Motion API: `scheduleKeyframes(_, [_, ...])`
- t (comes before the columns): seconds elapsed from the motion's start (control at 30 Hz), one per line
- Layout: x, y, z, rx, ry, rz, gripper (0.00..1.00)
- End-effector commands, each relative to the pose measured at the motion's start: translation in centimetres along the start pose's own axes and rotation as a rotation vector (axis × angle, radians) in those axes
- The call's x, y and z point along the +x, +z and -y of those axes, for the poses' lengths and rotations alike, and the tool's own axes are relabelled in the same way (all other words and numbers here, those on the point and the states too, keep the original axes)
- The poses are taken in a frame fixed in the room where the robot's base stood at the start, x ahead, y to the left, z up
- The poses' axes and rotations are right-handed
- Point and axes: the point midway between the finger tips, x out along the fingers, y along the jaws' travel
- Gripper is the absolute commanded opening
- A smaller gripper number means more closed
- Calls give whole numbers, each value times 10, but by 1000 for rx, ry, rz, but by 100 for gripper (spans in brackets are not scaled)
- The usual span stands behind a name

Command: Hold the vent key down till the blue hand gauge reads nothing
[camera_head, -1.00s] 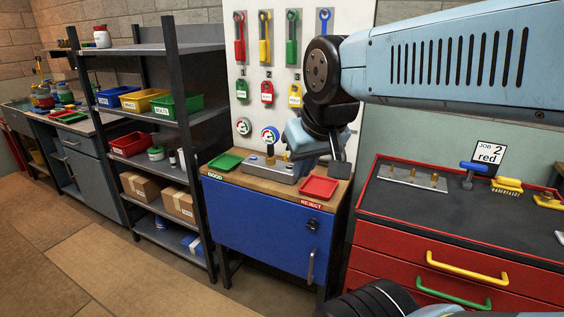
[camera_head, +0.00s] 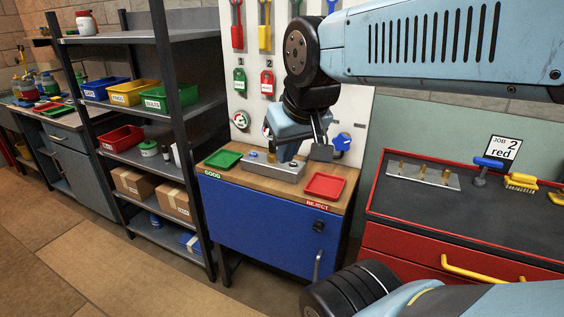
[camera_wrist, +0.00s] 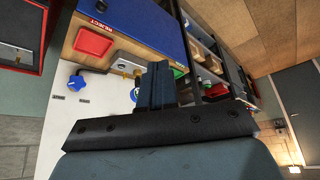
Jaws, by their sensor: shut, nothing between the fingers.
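A grey metal block (camera_head: 262,172) lies on the wooden top of the blue bench, with a small blue part (camera_head: 253,155) and brass fittings on it. I cannot tell which part is the vent key. A round gauge (camera_head: 242,120) hangs on the white board behind; its hand is too small to read. My gripper (camera_head: 288,155) is over the right part of the block, hiding some of it; contact cannot be told. In the wrist view its shut, empty fingers (camera_wrist: 157,68) cover part of the block (camera_wrist: 128,62) and a round dial behind.
A red tray (camera_head: 325,186) lies right of the block and a green tray (camera_head: 223,159) left. A blue knob (camera_head: 342,141) is on the board. Tools and coloured tags hang above. A red cabinet (camera_head: 420,213) stands right, a shelf unit (camera_head: 158,110) left.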

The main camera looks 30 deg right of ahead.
Motion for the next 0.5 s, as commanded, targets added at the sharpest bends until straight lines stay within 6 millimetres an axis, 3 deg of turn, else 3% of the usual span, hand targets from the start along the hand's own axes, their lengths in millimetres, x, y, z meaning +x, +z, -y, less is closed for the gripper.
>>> scheduleKeyframes(0.23, [12,-21,8,128,-54,30,0])
scheduleKeyframes(0.5, [52,-81,5,508,-187,89,0])
